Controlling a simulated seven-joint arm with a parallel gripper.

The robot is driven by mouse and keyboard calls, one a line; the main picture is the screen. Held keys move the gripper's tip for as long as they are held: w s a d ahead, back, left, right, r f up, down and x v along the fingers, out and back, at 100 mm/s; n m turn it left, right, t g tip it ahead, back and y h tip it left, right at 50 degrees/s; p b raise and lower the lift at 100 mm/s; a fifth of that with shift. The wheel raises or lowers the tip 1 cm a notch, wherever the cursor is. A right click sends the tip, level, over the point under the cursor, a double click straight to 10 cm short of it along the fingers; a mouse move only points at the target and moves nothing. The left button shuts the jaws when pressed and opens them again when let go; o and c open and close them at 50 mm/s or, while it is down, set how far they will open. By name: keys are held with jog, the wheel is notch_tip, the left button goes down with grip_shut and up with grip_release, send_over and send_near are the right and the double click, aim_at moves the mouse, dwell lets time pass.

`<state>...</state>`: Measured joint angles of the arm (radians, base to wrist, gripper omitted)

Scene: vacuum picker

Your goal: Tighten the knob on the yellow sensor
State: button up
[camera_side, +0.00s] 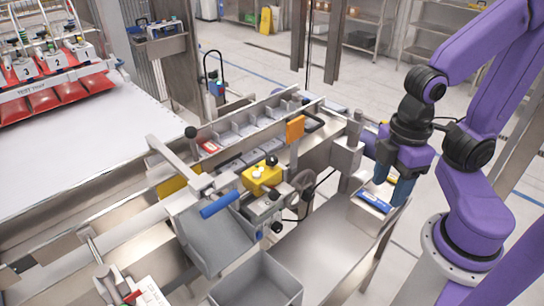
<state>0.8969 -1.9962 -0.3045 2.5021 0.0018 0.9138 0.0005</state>
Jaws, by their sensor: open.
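The yellow sensor (261,178) is mounted at the middle of the metal frame. A small dark knob (271,160) shows on its top, and other small dark knobs sit on the hardware just below it. My gripper (393,190) points down at the right, over a small metal stand, well apart from the sensor. Its blue fingers are close to a blue and white object (375,201) on that stand. From this angle the gap between the fingers is hard to see, and I see nothing held in them.
A grey bin (258,283) stands at the front. A bare metal surface (325,250) is clear.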

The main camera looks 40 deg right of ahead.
jog(key=shift+o, duration=0.4)
notch_tip(320, 180, up, 13)
jog(key=n, duration=0.7)
send_over(271, 158)
notch_tip(271, 158, down, 17)
jog(key=shift+f, duration=0.15)
jog(key=c, duration=1.1)
